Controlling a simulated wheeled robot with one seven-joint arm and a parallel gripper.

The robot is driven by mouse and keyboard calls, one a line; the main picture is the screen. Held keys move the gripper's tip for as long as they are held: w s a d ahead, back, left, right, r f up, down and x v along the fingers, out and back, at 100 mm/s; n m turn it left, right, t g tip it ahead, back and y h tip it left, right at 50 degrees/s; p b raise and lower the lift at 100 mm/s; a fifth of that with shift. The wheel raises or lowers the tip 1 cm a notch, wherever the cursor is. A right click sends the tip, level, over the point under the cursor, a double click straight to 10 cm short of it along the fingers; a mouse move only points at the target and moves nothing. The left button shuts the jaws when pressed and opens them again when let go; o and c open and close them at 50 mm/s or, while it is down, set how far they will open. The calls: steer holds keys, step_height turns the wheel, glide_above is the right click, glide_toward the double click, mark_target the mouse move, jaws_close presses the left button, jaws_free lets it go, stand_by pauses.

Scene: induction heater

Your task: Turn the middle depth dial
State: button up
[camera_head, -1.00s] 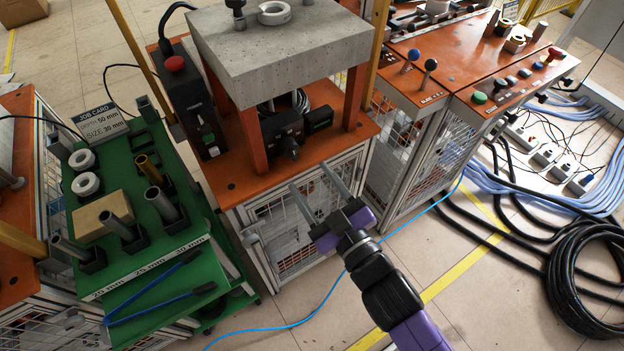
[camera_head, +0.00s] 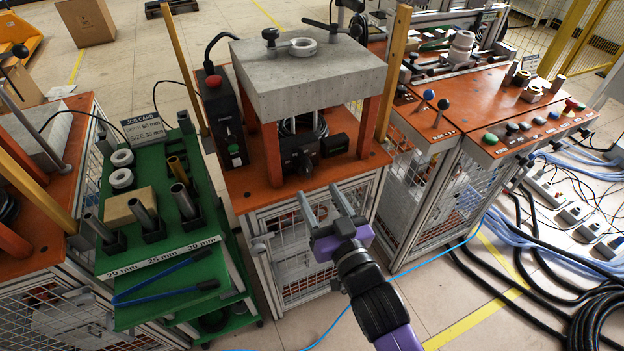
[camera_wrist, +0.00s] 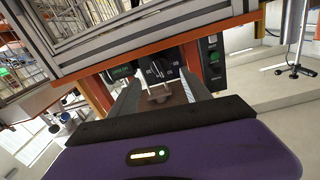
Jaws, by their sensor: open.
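The middle depth dial (camera_head: 305,166) is a small dark knob on the front of a black box (camera_head: 290,146) under the concrete block of the middle station. In the wrist view, the box face (camera_wrist: 160,68) with white marks shows between my fingers, and the knob (camera_wrist: 158,92) seems to sit there too, partly unclear. My gripper (camera_head: 320,193) is open and empty, in front of the station and apart from the dial. Its two fingers point toward the box. In the wrist view my gripper (camera_wrist: 160,80) frames the box.
The orange station top (camera_head: 245,185) has a front edge near my fingers. Orange posts (camera_head: 273,150) flank the box. A control box with a red button (camera_head: 214,82) stands left. A green cart (camera_head: 165,240) with tubes is further left. Black cables (camera_head: 560,300) lie on the floor at right.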

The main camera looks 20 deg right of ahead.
mark_target(308, 174)
steer(key=shift+w+d, duration=0.15)
steer(key=shift+w, duration=3.45)
steer(key=shift+c, duration=0.5)
jaws_close()
steer(key=shift+n+p, duration=0.3)
steer(key=shift+n, duration=1.3)
steer(key=shift+o, duration=0.5)
jaws_free()
